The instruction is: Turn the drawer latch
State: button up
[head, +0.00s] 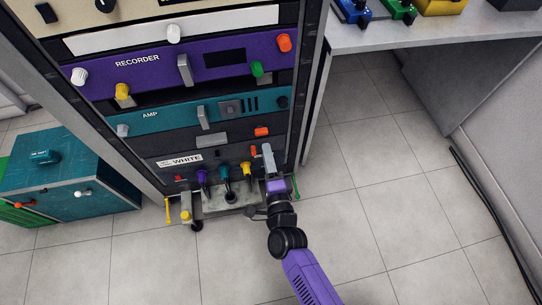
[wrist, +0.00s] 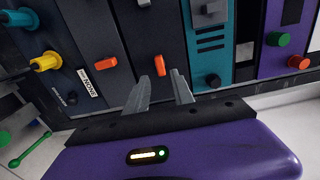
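My gripper (head: 268,158) is at the right side of the rack's lower panels in the head view. In the wrist view its two grey fingers (wrist: 162,80) are spread apart, with nothing held between them. A small orange latch (wrist: 160,66) on a dark panel lies just beyond the fingertips, roughly in line with the gap; I cannot tell whether they touch it. This latch also shows in the head view (head: 262,132), just above my gripper. A second orange latch (wrist: 106,61) sits on the panel labelled WHITE, left of the fingers; my gripper partly crowds it in the head view (head: 253,150).
The teal AMP panel (head: 180,114) and purple RECORDER panel (head: 140,72) carry protruding knobs and handles. Coloured plugs (head: 225,172) stick out below. A teal cabinet (head: 75,170) stands left, a bench (head: 400,35) right.

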aim_at(262, 135)
jog(key=b+x, duration=0.1)
jog(key=x, duration=0.5)
jog(key=shift+w+a+b, duration=0.15)
jog(key=shift+w+b, duration=0.1)
jog(key=shift+b, duration=0.15)
grip_shut()
jog(key=m, duration=0.4)
jog(key=shift+m, duration=0.3)
jog(key=m, duration=0.8)
jog(key=shift+m, duration=0.3)
jog(key=m, duration=0.4)
jog(key=shift+c, duration=1.2)
grip_release()
jog(key=shift+m, duration=0.3)
jog(key=o, duration=0.5)
